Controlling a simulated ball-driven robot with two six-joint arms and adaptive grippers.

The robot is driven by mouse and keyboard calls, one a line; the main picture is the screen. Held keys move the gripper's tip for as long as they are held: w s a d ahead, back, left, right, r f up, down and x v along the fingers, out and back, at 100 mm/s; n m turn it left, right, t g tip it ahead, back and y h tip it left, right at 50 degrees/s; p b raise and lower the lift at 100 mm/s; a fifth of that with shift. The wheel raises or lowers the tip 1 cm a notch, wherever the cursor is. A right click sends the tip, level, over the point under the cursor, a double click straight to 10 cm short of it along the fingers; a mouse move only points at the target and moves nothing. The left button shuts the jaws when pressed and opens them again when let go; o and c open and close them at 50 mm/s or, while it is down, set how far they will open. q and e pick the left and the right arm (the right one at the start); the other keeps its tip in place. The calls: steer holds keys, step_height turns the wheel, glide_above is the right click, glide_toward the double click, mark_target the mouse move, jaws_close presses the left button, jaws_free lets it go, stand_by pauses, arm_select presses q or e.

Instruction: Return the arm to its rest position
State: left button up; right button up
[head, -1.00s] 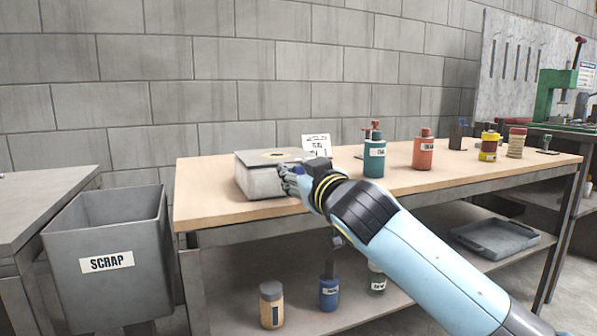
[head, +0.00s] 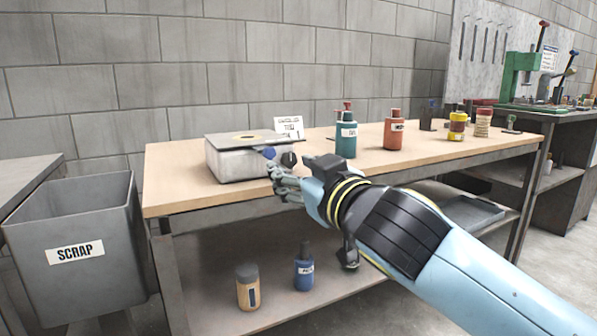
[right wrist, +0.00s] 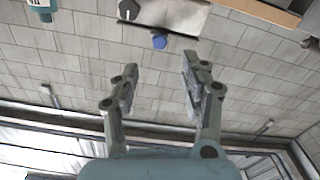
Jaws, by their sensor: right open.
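My right arm comes in from the lower right in the head view, light blue with black and yellow bands. Its gripper (head: 276,176) is in front of the grey box-shaped device (head: 232,163) on the wooden bench, near its blue and black knobs, and seems apart from it. In the right wrist view the two fingers of the gripper (right wrist: 158,85) stand apart with nothing between them. The device shows upside down beyond the fingertips, with its blue knob (right wrist: 159,42). My left gripper is not in view.
The bench (head: 185,197) holds a teal bottle (head: 346,138), a red bottle (head: 393,135) and yellow and tan containers to the right. A scrap bin (head: 75,235) stands at the left. The lower shelf holds a tan jar (head: 248,288) and a blue bottle (head: 304,270).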

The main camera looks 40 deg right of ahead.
steer(key=shift+s+a, duration=0.1)
steer(key=shift+s, duration=0.4)
